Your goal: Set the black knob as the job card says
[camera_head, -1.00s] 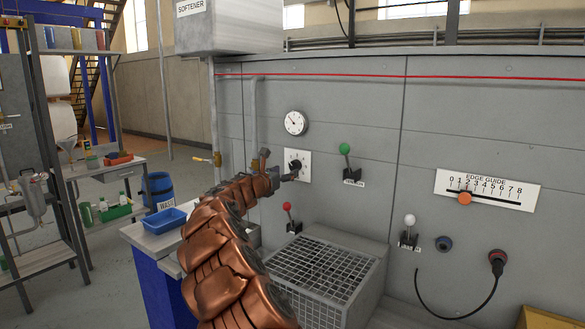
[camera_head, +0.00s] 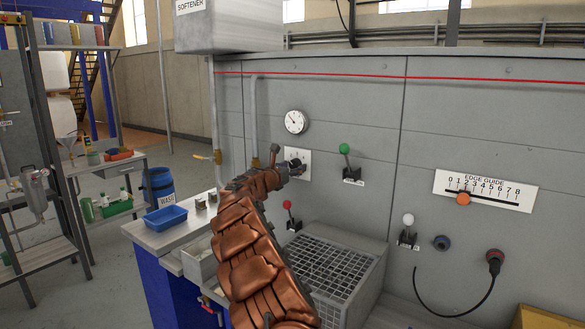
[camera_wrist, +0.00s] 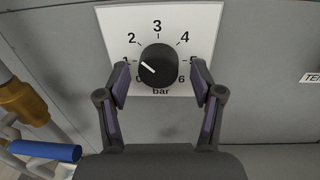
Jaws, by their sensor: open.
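The black knob (camera_wrist: 158,66) sits on a white dial plate (camera_wrist: 185,22) marked in bar, with 2, 3, 4 and 6 clearly legible. Its white pointer line points left and slightly up, near the 1, which my left finger partly covers. The plate also shows in the head view (camera_head: 305,156), where my gripper (camera_head: 295,166) covers much of the knob. In the wrist view, my gripper (camera_wrist: 160,74) is open, with one finger on each side of the knob and a gap showing at both sides. I cannot make out a job card.
A round gauge (camera_head: 295,122) is above the dial. A green-knobbed lever (camera_head: 345,150) is close to its right, and a red-knobbed lever (camera_head: 288,206) is below. A brass-fitted pipe (camera_wrist: 25,100) with a blue handle (camera_wrist: 45,151) is at the wrist view's left.

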